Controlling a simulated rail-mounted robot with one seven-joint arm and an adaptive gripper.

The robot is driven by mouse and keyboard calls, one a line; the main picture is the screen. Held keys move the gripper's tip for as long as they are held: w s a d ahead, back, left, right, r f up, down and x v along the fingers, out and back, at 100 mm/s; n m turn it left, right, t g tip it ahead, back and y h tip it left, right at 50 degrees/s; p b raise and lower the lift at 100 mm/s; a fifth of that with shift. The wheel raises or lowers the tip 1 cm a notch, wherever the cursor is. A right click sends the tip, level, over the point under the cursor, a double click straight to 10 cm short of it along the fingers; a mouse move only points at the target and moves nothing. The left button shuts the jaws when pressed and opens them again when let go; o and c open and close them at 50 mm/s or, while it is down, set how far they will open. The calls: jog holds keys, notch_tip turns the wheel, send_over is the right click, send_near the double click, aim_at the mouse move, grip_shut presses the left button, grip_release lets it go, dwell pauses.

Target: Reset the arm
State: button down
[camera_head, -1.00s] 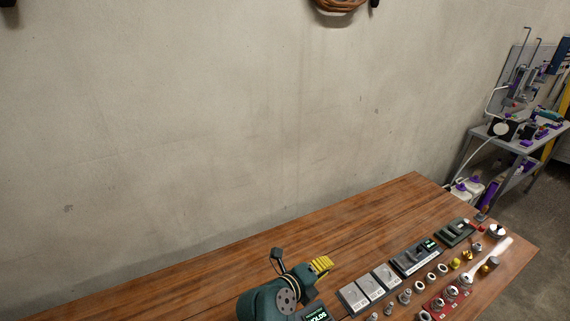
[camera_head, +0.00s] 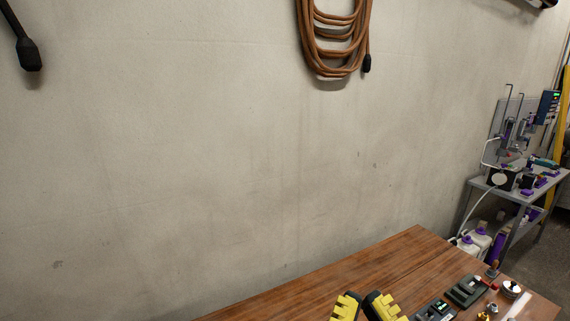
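My gripper (camera_head: 364,307) shows at the bottom edge of the head view, in front of the wooden workbench (camera_head: 350,280). Its two yellow-padded fingertips are spread apart with a gap between them, and I see nothing held in the gap. The rest of the gripper and my arm are below the picture.
Dark green blocks (camera_head: 466,291), a round metal part (camera_head: 511,290) and small fittings lie at the bench's right end. A coiled brown hose (camera_head: 335,45) hangs on the wall. A grey side table (camera_head: 520,185) with equipment stands at right. The bench's visible left part is clear.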

notch_tip(320, 180, up, 22)
jog(key=p, duration=2.3)
jog(key=shift+w+m+g, duration=0.3)
jog(key=shift+w, duration=0.1)
jog(key=shift+f, duration=0.2)
